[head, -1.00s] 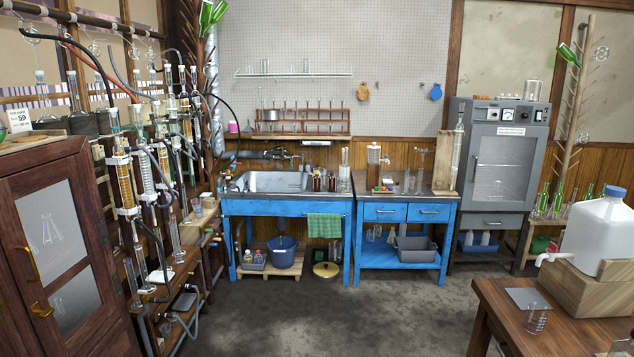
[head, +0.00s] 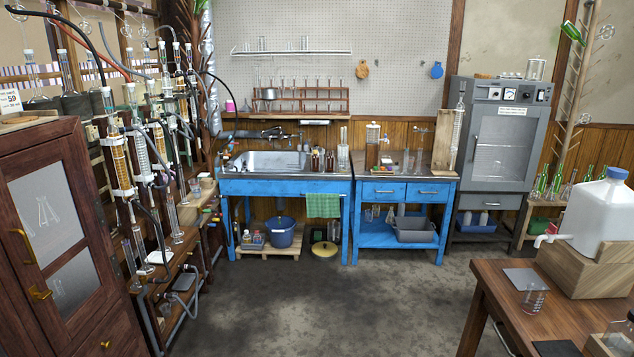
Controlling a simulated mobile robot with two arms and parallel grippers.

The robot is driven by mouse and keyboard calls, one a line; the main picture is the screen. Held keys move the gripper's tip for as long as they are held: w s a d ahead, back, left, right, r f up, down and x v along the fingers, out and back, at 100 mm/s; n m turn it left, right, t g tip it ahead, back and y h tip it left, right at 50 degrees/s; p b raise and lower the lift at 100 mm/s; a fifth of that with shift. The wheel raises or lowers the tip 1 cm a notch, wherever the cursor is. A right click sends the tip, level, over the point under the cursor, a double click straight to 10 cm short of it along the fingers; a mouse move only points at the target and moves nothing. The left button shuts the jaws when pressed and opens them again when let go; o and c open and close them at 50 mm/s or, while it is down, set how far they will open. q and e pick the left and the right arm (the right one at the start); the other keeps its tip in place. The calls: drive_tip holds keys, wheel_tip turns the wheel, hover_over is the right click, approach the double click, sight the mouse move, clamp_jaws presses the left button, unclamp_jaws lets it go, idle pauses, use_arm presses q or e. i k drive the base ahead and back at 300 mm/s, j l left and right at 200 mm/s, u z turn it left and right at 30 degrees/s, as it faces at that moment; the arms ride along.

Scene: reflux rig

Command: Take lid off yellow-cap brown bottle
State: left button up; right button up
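Small brown bottles stand at the right end of the sink bench. One brown bottle (head: 315,160) is beside another brown bottle (head: 330,160). They are far off and small, and I cannot make out the colour of their caps. Neither of my grippers shows in the head view, and nothing is seen touching the bottles.
The blue sink bench (head: 285,188) and a blue drawer table (head: 405,190) stand along the back wall. A dark wooden cabinet (head: 95,185) and glassware rig are at left. A wooden table (head: 490,290) with a white jug (head: 600,215) is at right. The middle floor is clear.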

sight(315, 160)
drive_tip(key=i, duration=2.7)
drive_tip(key=i+j+z, duration=0.1)
drive_tip(key=i, duration=1.2)
drive_tip(key=i+j, duration=0.15)
drive_tip(key=i, duration=1.2)
